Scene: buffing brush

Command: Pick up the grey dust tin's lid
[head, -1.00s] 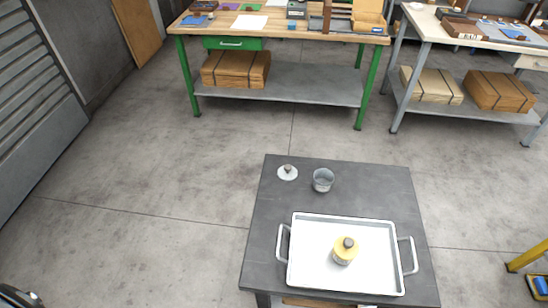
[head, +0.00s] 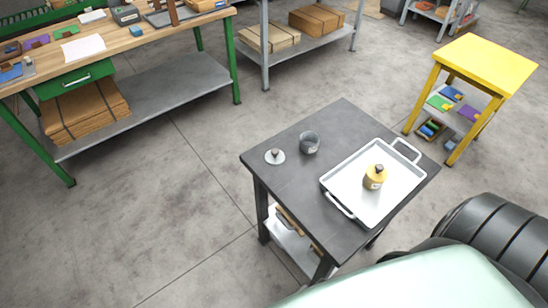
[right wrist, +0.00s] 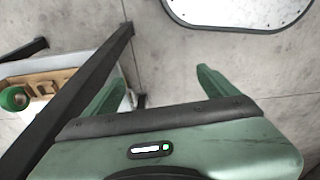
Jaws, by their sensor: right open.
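The grey dust tin's lid (head: 275,156), a small round pale disc with a knob, lies flat on the dark table (head: 300,205) near its left corner. The open grey tin (head: 309,143) stands just to its right, apart from it. My right gripper (right wrist: 160,70) shows in the right wrist view with its two green fingers spread and nothing between them; bare floor is behind them. Neither lid nor tin shows in that view. My left gripper is not in view.
A green-legged workbench (head: 140,32) stands left, a yellow table (head: 487,64) right. The table's dark frame (right wrist: 75,95) is close left of my right gripper. Floor between is clear.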

